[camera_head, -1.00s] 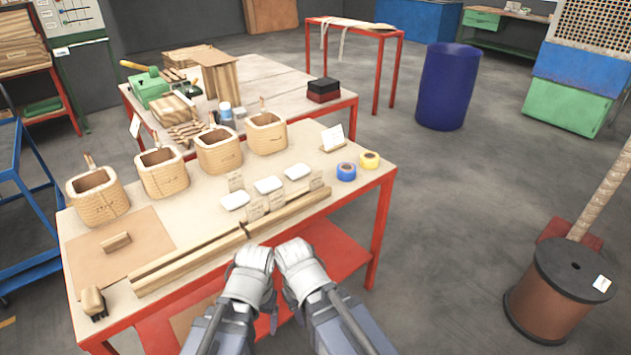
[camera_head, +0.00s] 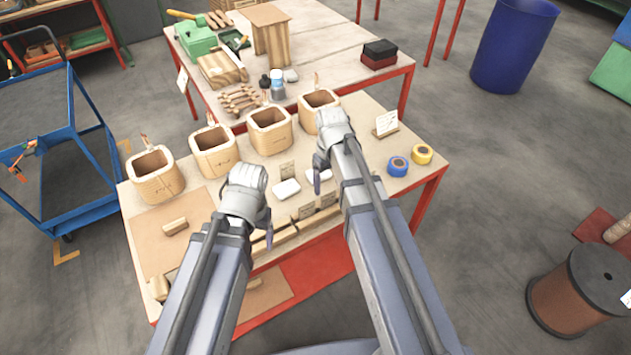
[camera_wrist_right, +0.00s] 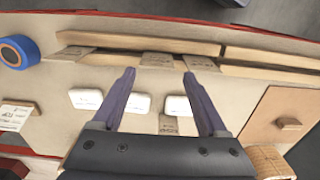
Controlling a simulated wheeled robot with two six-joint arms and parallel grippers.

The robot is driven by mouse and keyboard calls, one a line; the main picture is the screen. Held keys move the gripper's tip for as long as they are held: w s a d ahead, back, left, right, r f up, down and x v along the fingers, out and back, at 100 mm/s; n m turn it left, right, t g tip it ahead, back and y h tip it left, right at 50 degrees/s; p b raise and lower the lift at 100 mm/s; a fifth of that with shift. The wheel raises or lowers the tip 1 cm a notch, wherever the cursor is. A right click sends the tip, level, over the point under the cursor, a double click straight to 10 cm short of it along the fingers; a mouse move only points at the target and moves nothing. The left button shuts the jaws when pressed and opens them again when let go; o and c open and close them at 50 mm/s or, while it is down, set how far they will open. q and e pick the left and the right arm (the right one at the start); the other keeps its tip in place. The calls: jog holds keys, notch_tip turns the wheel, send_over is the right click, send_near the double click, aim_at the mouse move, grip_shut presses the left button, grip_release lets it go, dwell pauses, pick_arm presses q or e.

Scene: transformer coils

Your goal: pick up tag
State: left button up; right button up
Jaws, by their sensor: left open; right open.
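Several small tan card tags stand among the white dishes and the wooden rails. In the head view one tag (camera_head: 287,170) is behind the dishes and another tag (camera_head: 306,212) is at the rails. In the right wrist view a tag (camera_wrist_right: 157,60) lies just beyond and between the fingertips of my open, empty right gripper (camera_wrist_right: 158,74). A second tag (camera_wrist_right: 200,64) is just right of it, and another tag (camera_wrist_right: 168,125) is between the finger bases. In the head view my right gripper (camera_head: 317,183) is over the dishes. My left gripper (camera_head: 267,232) is over the rails.
White dishes (camera_head: 286,189) sit mid-table. A brown board (camera_head: 160,250) is at the left.

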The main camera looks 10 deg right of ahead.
aim_at(329, 197)
pick_arm(q)
jog(key=f+b, duration=0.7)
jog(key=b, duration=0.1)
jog(key=shift+w+a+f, duration=0.1)
jog(key=shift+w+f, duration=0.1)
jog(key=shift+f, duration=0.15)
pick_arm(e)
jog(key=f, duration=0.7)
jog(key=shift+w+d+f, duration=0.2)
jog(key=shift+f, duration=0.15)
pick_arm(q)
jog(key=shift+r, duration=0.1)
pick_arm(e)
jog(key=shift+r, duration=0.1)
jog(key=c, duration=1)
pick_arm(q)
jog(key=shift+r, duration=0.1)
pick_arm(e)
jog(key=shift+o, duration=0.2)
jog(key=shift+r, duration=0.1)
pick_arm(q)
notch_tip(329, 197, up, 10)
jog(key=p, duration=1)
pick_arm(e)
notch_tip(329, 197, up, 10)
jog(key=shift+f, duration=0.1)
